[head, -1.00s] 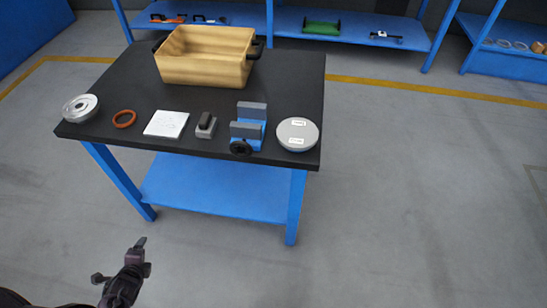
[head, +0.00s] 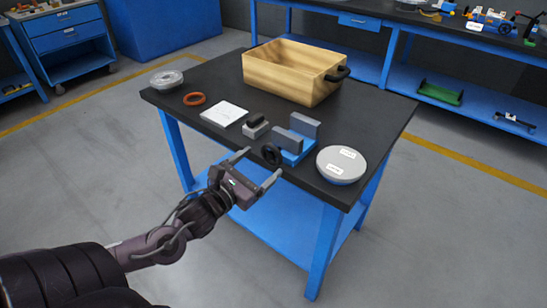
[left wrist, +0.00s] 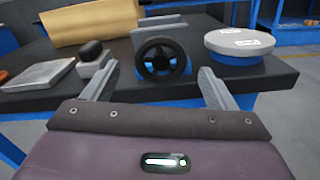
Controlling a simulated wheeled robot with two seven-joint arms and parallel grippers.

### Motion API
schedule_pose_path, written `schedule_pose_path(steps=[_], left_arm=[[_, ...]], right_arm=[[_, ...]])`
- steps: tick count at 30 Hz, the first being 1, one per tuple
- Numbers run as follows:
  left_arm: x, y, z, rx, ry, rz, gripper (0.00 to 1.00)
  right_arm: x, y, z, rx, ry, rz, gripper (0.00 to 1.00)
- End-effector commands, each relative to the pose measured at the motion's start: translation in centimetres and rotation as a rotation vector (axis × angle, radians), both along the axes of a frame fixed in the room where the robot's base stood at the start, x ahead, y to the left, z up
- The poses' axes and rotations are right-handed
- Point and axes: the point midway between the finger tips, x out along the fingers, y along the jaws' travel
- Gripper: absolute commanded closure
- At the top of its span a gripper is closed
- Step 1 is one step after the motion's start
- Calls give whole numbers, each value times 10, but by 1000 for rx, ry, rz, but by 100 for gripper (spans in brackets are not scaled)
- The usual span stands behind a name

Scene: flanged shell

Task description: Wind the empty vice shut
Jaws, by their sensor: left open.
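The blue vice (head: 294,146) with grey jaws stands on the black table near its front edge. A gap shows between its jaws, with nothing in it. Its black handwheel (head: 271,154) faces the front edge. In the left wrist view the handwheel (left wrist: 160,59) is upright, ahead and between my fingers in the picture. My left gripper (head: 256,168) is open and empty, just short of the handwheel and apart from it; its fingers also show in the left wrist view (left wrist: 155,88). My right gripper is not in view.
On the table (head: 205,78) are a wooden crate (head: 290,75), a round grey-topped part (head: 341,163) right of the vice, a small grey block (head: 256,128), a white pad (head: 224,114), an orange ring (head: 194,99) and a metal flanged part (head: 167,79). Floor in front is clear.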

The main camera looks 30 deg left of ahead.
Motion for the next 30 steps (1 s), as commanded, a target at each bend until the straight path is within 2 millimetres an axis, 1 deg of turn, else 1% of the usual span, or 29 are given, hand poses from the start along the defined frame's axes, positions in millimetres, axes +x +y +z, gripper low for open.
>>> schedule_pose_path(steps=[1,6,12,18,25,26,30], left_arm=[[8,0,1,0,-6,1,21],[29,-2,1,-1,-4,1,21],[45,-3,0,-2,-1,2,21],[51,-4,0,-2,0,1,21],[51,-4,-1,-2,1,0,21],[51,-4,-1,-2,1,0,23],[51,-4,-1,-2,1,0,42]], right_arm=[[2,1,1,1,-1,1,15],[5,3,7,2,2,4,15],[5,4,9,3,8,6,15],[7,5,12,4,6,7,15],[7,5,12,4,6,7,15],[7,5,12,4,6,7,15],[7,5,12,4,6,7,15]])
